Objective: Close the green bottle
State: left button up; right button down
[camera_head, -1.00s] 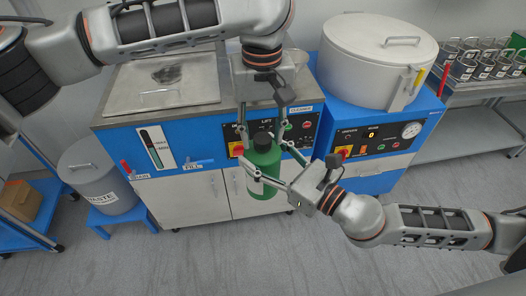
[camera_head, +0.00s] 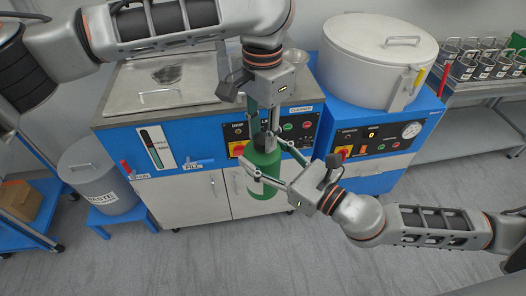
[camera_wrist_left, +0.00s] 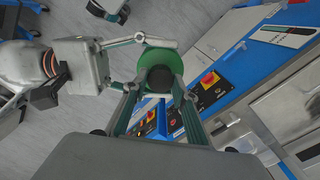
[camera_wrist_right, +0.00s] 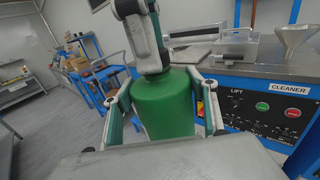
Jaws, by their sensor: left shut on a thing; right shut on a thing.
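The green bottle (camera_head: 264,178) is upright in front of the blue cleaner unit. It fills the middle of the right wrist view (camera_wrist_right: 163,108) and shows from above in the left wrist view (camera_wrist_left: 166,58). My right gripper (camera_head: 268,166) is shut around the bottle's body from the right side. My left gripper (camera_head: 266,134) points down from above, its fingers shut on the dark cap (camera_wrist_left: 160,77) at the bottle's top. The fingers partly hide the cap, so I cannot tell how far it is screwed on.
The cleaner's panel (camera_head: 299,128) with buttons is close behind the bottle. A blue unit with a large lidded drum (camera_head: 365,65) stands to the right. A waste bin (camera_head: 97,183) stands at the left. The grey floor in front is clear.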

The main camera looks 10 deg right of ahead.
pick_arm(q)
jog(key=m, duration=1.1)
jog(key=shift+a, duration=0.1)
jog(key=m, duration=0.3)
jog(key=shift+m, duration=0.3)
jog(key=m, duration=0.3)
jog(key=shift+f+m, duration=0.1)
jog(key=shift+m, duration=0.3)
jog(key=m, duration=0.3)
jog(key=shift+m, duration=0.4)
jog(key=m, duration=0.6)
jog(key=shift+m, duration=0.3)
jog(key=o, duration=1.2)
